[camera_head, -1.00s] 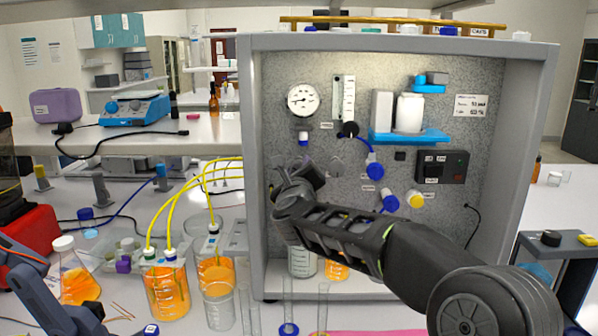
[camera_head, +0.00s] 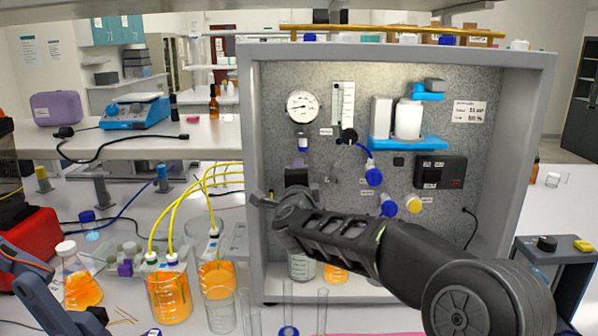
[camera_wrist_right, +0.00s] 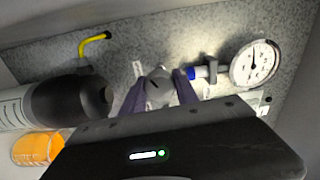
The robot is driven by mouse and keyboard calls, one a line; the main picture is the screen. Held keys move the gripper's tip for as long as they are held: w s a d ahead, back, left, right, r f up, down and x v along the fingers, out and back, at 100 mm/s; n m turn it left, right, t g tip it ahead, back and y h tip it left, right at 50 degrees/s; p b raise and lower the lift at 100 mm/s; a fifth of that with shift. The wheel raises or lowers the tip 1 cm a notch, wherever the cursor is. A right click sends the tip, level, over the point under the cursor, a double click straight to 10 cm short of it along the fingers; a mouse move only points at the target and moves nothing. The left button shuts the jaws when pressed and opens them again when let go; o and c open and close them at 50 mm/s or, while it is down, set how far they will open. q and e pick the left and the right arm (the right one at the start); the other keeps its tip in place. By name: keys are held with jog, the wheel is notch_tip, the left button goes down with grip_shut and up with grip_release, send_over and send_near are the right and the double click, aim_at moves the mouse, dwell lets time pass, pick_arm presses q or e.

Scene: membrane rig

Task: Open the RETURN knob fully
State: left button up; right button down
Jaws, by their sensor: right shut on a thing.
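My right arm reaches across the front of the grey rig panel (camera_head: 270,110). Its gripper (camera_head: 297,180) is at the panel's left part, below the round gauge, and the arm partly hides it. In the right wrist view, the two purple fingers of my right gripper (camera_wrist_right: 160,90) are shut on a grey knob (camera_wrist_right: 157,84) with a dark mark, one finger on each side. A small label beside the knob is too small to read, so I cannot confirm that it says RETURN. My left gripper does not show in either view.
The gauge (camera_head: 302,106) and flow tube (camera_head: 343,108) are above my gripper. Blue knobs (camera_head: 373,176) and a yellow knob (camera_head: 413,203) are to the right. Yellow tubes run left to beakers of orange liquid (camera_head: 169,295).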

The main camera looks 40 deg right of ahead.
jog(key=n+p, duration=0.3)
jog(key=n, duration=0.3)
jog(key=shift+r+n, duration=0.1)
jog(key=shift+n, duration=0.2)
jog(key=n+p, duration=0.1)
jog(key=n, duration=0.1)
jog(key=shift+n, duration=0.3)
jog(key=shift+n+p, duration=0.85)
jog(key=shift+n, duration=0.45)
jog(key=shift+f, duration=0.2)
jog(key=c, duration=0.9)
grip_release()
jog(key=shift+r, duration=0.1)
